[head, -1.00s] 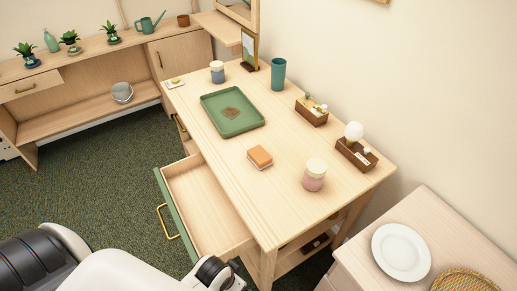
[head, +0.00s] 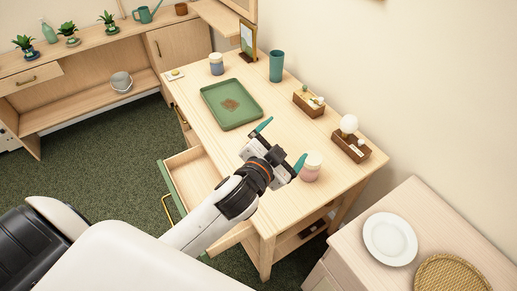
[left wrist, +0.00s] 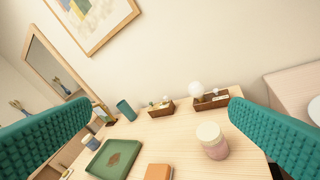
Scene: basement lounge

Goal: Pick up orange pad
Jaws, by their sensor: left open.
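The orange pad (left wrist: 158,171) lies on the wooden table and shows at the bottom edge of the left wrist view, between the two fingers. In the head view my left gripper hides it. My left gripper (head: 283,142) is open and empty over the table's near part, its teal fingers spread wide. A pink jar with a pale lid (head: 311,167) stands by its right finger; it also shows in the left wrist view (left wrist: 212,141). My right gripper is not in view.
A green tray (head: 213,116) holding a brown item lies left of the gripper. Two wooden boxes, one here (head: 308,103) and one here (head: 352,146), stand along the wall side. A teal cup (head: 276,66) stands at the back. An open drawer (head: 176,190) juts from the table's left side.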

